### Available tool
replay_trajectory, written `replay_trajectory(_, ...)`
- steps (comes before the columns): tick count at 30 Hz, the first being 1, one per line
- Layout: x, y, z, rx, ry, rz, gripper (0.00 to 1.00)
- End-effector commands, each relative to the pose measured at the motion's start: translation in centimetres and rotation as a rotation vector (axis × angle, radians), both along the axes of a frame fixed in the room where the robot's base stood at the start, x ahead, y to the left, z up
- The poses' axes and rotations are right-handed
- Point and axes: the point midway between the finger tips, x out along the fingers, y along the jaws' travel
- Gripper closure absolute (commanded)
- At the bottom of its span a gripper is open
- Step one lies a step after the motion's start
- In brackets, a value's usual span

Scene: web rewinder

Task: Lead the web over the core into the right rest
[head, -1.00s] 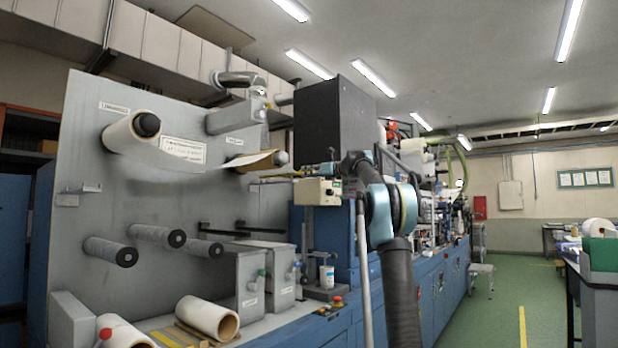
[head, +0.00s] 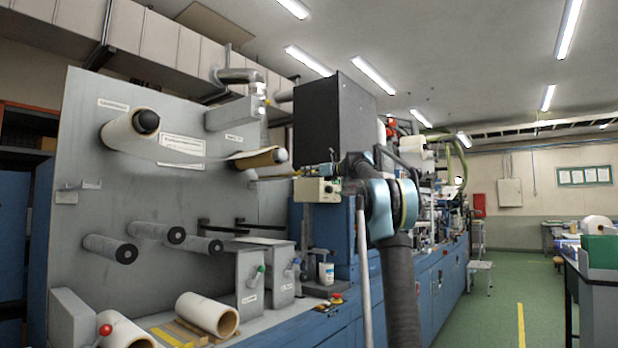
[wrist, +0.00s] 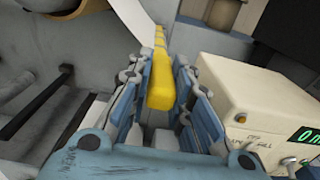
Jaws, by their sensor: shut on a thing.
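My gripper (wrist: 161,80) is shut on a yellow bar (wrist: 160,88), which points away from me between the fingers. In the head view my gripper (head: 327,169) is small, beside the control box. The web (head: 195,154) is a pale sheet from the upper left roll (head: 130,130) across to the core (head: 258,157) on its shaft. In the wrist view a white sheet, likely the web (wrist: 108,52), runs left of the bar. I cannot tell where the web's end meets the bar. The right rest cannot be made out clearly.
A beige control box (wrist: 250,105) with a green display is close to the right of my gripper. A black cabinet (head: 332,115) stands above it. Bare rollers (head: 110,248) stick out below. A loose roll (head: 207,315) lies on the deck near two grey blocks (head: 250,283).

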Motion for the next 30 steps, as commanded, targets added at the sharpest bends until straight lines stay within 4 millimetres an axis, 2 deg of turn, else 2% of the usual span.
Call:
replay_trajectory(1, 0.0, 0.0, 0.0, 0.0, 0.0, 0.0, 0.78)
replay_trajectory(4, 0.0, 0.0, 0.0, 0.0, 0.0, 0.0, 0.57)
replay_trajectory(17, -0.3, -0.4, 0.0, 0.0, 0.0, -0.001, 0.57)
replay_trajectory(20, -1.0, -1.3, 0.0, 0.0, 0.0, -0.002, 0.57)
replay_trajectory(30, -4.8, -6.4, -0.1, 0.0, 0.0, -0.003, 0.57)
